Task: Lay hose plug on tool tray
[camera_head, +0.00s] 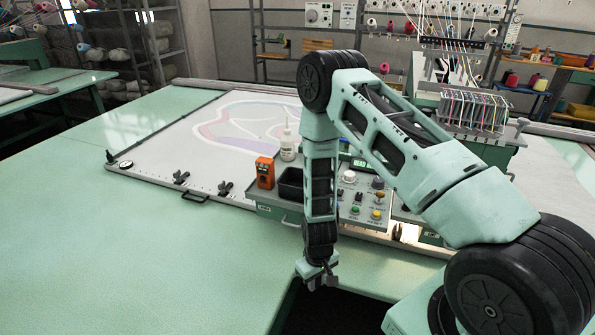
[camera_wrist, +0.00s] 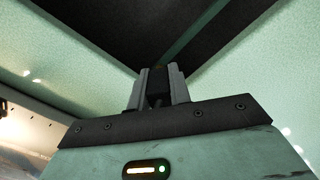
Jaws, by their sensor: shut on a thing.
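My gripper (camera_head: 320,279) points down at the corner of a dark opening in the green table. In the wrist view its two fingers (camera_wrist: 159,84) are close together on a small dark thing (camera_wrist: 158,88). The fingers hide most of this thing, so I cannot tell whether it is the hose plug. No other hose plug can be made out. A small black open tray (camera_head: 290,186) sits on the control box, left of my forearm. It may be the tool tray; my gripper is in front of it and apart from it.
The control box (camera_head: 365,205) with knobs and buttons stands behind my gripper. An orange device (camera_head: 264,173) and a white bottle (camera_head: 288,142) stand by the black tray. The frame with patterned cloth (camera_head: 200,140) lies behind. The green table (camera_head: 130,260) is clear at left.

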